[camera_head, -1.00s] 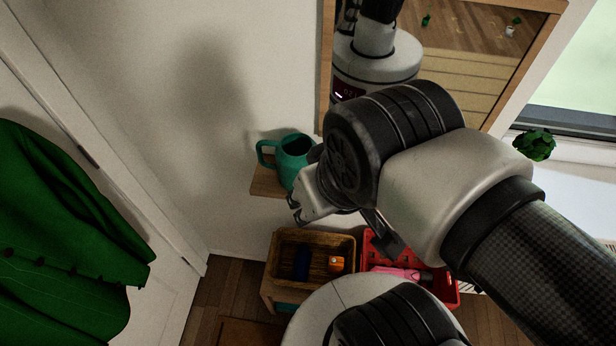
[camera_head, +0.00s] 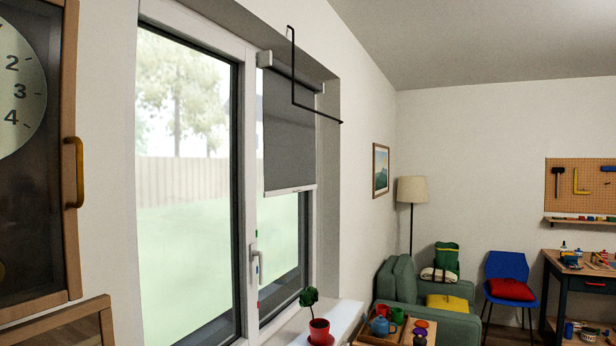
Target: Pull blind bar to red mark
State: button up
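A grey roller blind (camera_head: 290,135) hangs partway down over the right part of the window. Its pale bottom bar (camera_head: 290,190) is roughly level and sits well above the window sill. A few tiny coloured marks (camera_head: 259,268) show on the white window frame below the bar, close to the window handle (camera_head: 254,258). My gripper and arm are out of view.
A potted plant (camera_head: 319,328) stands on the white sill (camera_head: 345,318) below the blind. A thin black angled rod (camera_head: 293,75) sticks out near the blind's top. A wooden clock (camera_head: 40,150) stands at left. A green armchair (camera_head: 440,320) is farther back.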

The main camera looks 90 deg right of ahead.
aim_at(287, 171)
jog(key=z, duration=2.85)
jog(key=i+l, duration=0.1)
jog(key=l, duration=0.2)
